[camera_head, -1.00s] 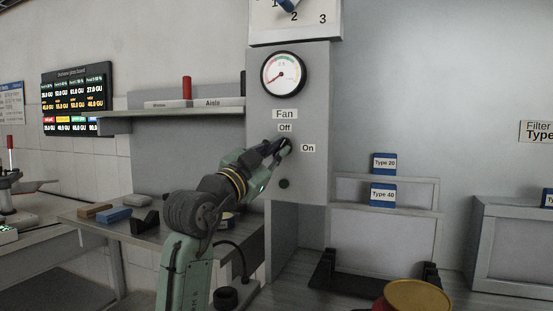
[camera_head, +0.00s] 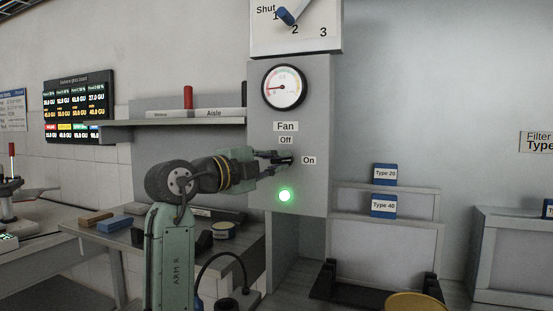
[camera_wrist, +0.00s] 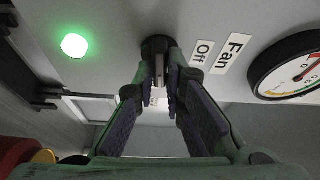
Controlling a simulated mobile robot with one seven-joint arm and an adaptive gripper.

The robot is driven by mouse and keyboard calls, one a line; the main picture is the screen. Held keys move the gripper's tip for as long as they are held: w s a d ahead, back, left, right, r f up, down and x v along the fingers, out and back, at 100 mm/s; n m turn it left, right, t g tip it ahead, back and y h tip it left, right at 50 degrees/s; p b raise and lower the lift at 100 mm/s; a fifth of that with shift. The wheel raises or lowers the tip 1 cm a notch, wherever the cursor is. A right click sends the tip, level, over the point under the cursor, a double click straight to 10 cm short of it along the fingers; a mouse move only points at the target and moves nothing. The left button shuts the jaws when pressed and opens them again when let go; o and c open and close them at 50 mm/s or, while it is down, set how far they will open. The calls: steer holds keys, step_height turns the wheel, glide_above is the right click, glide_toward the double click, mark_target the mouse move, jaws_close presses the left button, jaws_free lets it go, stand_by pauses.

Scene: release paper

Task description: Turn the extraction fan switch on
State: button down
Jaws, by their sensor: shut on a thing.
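The fan switch is a dark knob on the grey control panel (camera_head: 315,190), below the "Fan" and "Off" labels (camera_head: 285,140) and left of the "On" label (camera_head: 309,160). My gripper (camera_head: 284,160) is at the knob and mostly covers it in the head view. In the wrist view the knob (camera_wrist: 157,47) sits between the two fingertips, which are shut on its grip. The knob's grip appears turned toward "On". The round indicator lamp (camera_head: 285,195) below is lit green, and it also glows in the wrist view (camera_wrist: 74,45).
A dial gauge (camera_head: 284,87) is above the switch, with a numbered selector with a blue handle (camera_head: 286,16) higher up. A shelf (camera_head: 170,123) extends left of the panel. Filters labelled Type 20 (camera_head: 385,174) and Type 40 (camera_head: 383,206) stand to the right.

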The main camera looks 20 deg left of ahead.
steer(key=shift+r+m, duration=0.15)
steer(key=shift+m, duration=0.45)
steer(key=c, duration=1.7)
jaws_free()
steer(key=shift+o, duration=0.2)
steer(key=v, duration=1.2)
steer(key=shift+w+a+r, duration=0.1)
